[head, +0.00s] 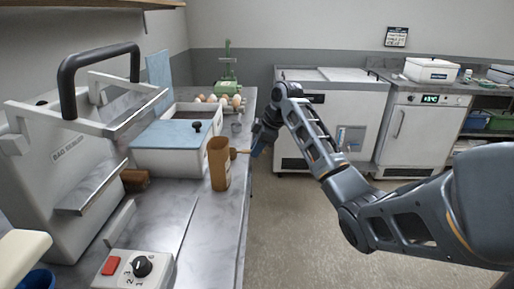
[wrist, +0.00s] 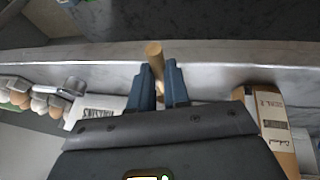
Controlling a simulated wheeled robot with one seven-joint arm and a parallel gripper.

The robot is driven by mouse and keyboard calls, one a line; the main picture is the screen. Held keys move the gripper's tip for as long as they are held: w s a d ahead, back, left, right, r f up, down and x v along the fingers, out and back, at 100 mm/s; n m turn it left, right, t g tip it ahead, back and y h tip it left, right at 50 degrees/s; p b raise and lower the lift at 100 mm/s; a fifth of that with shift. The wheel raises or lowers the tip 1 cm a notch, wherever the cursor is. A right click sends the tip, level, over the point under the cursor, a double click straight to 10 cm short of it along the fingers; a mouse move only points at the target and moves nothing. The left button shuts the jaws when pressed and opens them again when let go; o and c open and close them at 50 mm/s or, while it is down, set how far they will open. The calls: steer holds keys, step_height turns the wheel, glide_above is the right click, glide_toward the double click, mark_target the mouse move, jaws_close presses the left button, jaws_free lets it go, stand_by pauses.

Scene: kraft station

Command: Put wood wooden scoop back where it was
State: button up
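The wooden scoop (head: 241,152) shows as a short light-brown piece at the fingertips of my gripper (head: 258,146). In the wrist view, its rounded wooden end (wrist: 154,52) points away from between the two blue fingers of my gripper (wrist: 160,88), which appear closed on it. The rest of the scoop is hidden by the fingers. My gripper is at the right edge of the counter (head: 207,231), just right of and slightly beyond an upright brown container (head: 219,170). I cannot tell whether the scoop touches the container.
A white bin with a blue lid (head: 170,134) stands behind the container. Several eggs (head: 222,100), a small grey cup (head: 236,125) and a green device (head: 228,86) are farther back. A large bag sealer (head: 62,190) fills the left. Open floor (head: 330,215) lies right of the counter.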

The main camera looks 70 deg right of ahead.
steer(key=o, duration=0.4)
steer(key=shift+o, duration=0.2)
steer(key=shift+r, duration=0.1)
steer(key=v, duration=1.2)
